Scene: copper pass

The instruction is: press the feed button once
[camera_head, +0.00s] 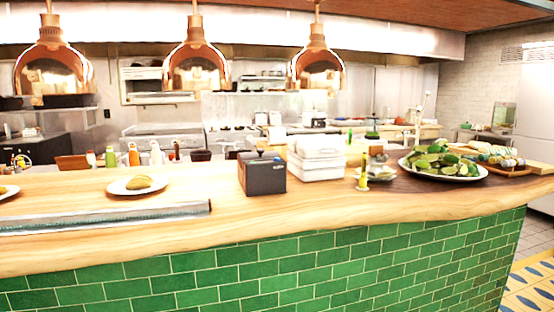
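A dark grey box-shaped device (266,179), which looks like a ticket printer, stands on the wooden counter near the middle of the view. Its top slopes, and small dark and bluish details show there. They are too small to tell which is the feed button. Neither of my grippers is in view, and nothing touches the device.
White stacked containers (316,166) stand just right of the device. A plate of limes (443,179) and a small yellow-green bottle (363,172) are farther right. A white plate with food (137,190) and a metal rail (105,219) lie left. Copper lamps (196,66) hang above.

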